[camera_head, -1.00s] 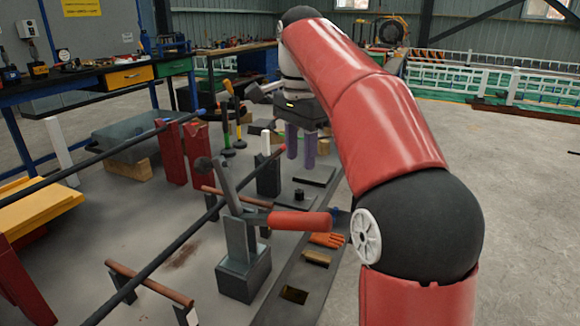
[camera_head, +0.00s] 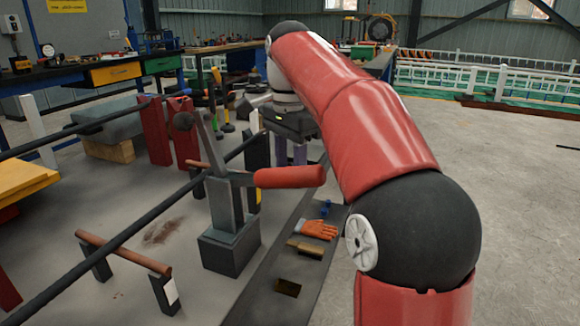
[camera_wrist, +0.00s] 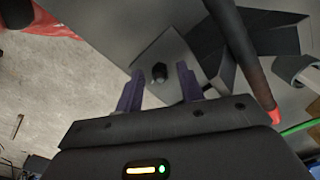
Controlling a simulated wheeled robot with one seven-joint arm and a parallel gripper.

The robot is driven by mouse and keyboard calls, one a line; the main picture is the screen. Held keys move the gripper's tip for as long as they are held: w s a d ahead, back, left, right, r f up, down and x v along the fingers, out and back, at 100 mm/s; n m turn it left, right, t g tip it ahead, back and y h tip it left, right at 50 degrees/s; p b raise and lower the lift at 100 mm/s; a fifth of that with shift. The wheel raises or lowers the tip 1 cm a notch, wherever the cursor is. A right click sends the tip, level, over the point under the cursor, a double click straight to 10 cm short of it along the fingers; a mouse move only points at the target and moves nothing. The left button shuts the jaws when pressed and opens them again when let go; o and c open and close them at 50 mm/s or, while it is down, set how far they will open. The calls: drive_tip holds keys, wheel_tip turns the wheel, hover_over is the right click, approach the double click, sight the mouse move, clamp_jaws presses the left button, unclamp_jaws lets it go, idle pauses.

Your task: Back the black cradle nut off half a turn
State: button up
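The black cradle nut (camera_wrist: 159,72) shows in the wrist view on a flat grey plate, just ahead of the space between my fingers. My gripper (camera_head: 290,152) has two purple fingers, spread apart with clear space between them. The nut lies between the lines of the fingertips, and neither finger visibly touches it. How far the nut is from the fingertips in depth cannot be told. In the head view the nut is not visible, and the red-handled lever and its post partly block that area.
A grey post tool with a red handle (camera_head: 290,177) stands left of my arm. Long dark bars (camera_head: 130,225) cross the left side. An orange glove (camera_head: 317,229) lies on a dark strip. In the wrist view, a red-tipped bar (camera_wrist: 240,55) passes close right of the fingers.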

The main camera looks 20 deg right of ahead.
clamp_jaws()
drive_tip(key=shift+r+n+p, duration=0.15)
drive_tip(key=shift+n+p, duration=0.25)
drive_tip(key=shift+p, duration=0.05)
